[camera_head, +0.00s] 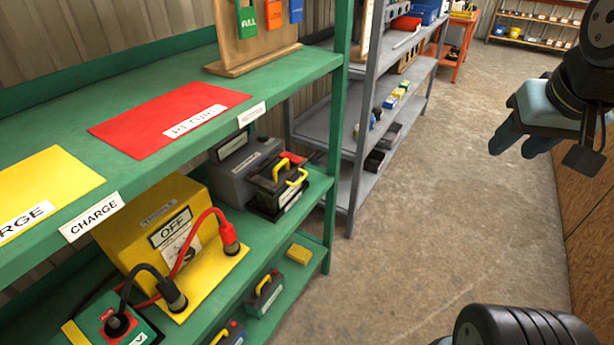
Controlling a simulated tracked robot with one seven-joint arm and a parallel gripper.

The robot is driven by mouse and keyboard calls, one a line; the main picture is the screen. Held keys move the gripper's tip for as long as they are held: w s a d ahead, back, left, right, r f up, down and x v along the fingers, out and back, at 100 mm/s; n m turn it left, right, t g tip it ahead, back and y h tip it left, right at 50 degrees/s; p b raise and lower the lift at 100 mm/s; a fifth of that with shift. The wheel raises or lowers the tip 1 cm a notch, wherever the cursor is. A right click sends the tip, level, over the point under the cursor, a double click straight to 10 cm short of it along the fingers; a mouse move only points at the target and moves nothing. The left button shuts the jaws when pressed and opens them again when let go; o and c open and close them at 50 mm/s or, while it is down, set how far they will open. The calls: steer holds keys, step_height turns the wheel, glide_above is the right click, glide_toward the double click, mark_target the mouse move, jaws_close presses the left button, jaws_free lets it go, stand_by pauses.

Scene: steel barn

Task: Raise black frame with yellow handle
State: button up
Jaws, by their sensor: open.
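A black frame with a yellow handle (268,195) stands on the middle green shelf, at its right end. My gripper (517,146) hangs at the upper right over the aisle, with blue-grey fingers, open and empty. It is far to the right of the frame and touches nothing.
A grey box (236,172) stands close behind the frame. A yellow charger (150,215) with red and black cables is to its left. The green upper shelf (240,95), with red and yellow mats, overhangs. A grey rack (352,180) stands beyond. The concrete floor (430,200) is clear.

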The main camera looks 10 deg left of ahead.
steer(key=shift+o, duration=0.8)
steer(key=w+a+f+n, duration=0.2)
steer(key=w+f, duration=0.1)
steer(key=w, duration=0.3)
steer(key=w+a+f+n, duration=0.2)
steer(key=w+a+f, duration=0.15)
steer(key=w, duration=0.35)
steer(key=n+y, duration=0.9)
steer(key=y, duration=0.4)
glide_toward(264, 182)
steer(key=shift+n+g+h, duration=0.3)
steer(key=x, duration=0.8)
steer(key=shift+a+r, duration=0.1)
steer(key=shift+r, duration=0.25)
steer(key=shift+c, duration=0.2)
